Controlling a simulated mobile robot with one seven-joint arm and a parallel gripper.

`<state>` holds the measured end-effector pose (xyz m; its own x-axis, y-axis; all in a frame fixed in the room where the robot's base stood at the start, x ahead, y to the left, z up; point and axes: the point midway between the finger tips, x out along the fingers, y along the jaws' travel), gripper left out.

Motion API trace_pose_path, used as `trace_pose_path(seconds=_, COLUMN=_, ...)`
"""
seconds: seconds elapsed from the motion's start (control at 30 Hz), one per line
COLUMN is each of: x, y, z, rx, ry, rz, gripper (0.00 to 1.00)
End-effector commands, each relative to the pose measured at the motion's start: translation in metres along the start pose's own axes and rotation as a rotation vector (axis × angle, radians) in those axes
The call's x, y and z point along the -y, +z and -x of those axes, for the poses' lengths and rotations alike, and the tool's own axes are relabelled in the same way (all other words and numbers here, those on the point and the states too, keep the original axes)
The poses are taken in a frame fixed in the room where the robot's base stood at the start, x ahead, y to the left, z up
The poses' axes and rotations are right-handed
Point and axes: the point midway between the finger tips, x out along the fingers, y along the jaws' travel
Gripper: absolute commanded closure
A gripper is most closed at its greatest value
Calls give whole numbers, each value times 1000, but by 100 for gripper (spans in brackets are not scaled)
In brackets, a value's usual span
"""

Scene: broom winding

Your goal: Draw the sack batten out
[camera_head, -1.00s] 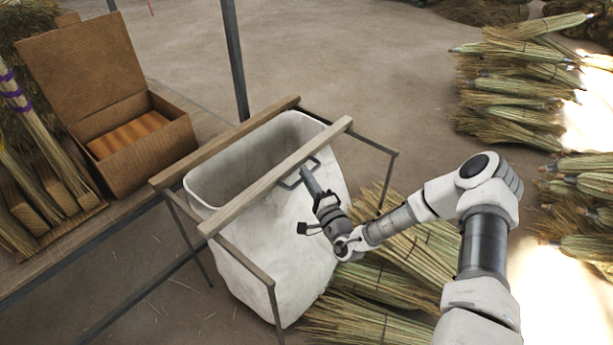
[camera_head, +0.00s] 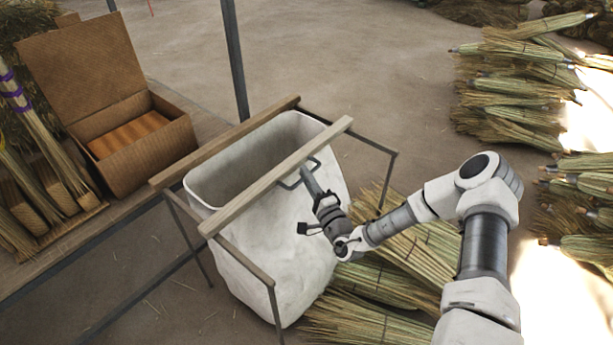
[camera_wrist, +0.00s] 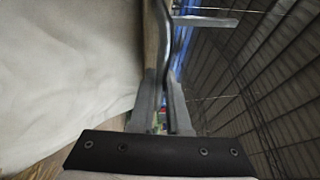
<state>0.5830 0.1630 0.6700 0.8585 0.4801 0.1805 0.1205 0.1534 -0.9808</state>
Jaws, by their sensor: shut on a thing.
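A white sack (camera_head: 262,255) hangs open-mouthed in a thin metal frame (camera_head: 272,305). Two wooden battens lie along its mouth: the far batten (camera_head: 225,142) and the near batten (camera_head: 265,187). The near batten carries a dark metal loop handle (camera_head: 290,184) on its outer side. My gripper (camera_head: 306,172) is shut on this handle, just right of the batten. In the wrist view, my gripper's fingers (camera_wrist: 163,88) close around the dark handle (camera_wrist: 172,42), beside the wood of the batten (camera_wrist: 152,45), with the pale sack cloth to the left. The exact contact is partly hidden.
Broom bundles (camera_head: 400,270) lie on the floor under my arm, and more are stacked at right (camera_head: 520,85). The floor behind the frame is mostly clear.

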Motion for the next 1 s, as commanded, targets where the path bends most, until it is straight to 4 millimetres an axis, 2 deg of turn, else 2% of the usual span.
trace_pose_path(seconds=0.33, x=1, y=0, z=0, rx=1, ry=-2, rz=0, gripper=100)
trace_pose_path(seconds=0.47, x=4, y=-2, z=6, rx=0, ry=-1, rz=0, gripper=100)
trace_pose_path(seconds=0.67, x=14, y=-15, z=36, rx=-3, ry=3, rz=0, gripper=100)
trace_pose_path(seconds=1.0, x=27, y=-45, z=108, rx=-5, ry=2, rz=-2, gripper=100)
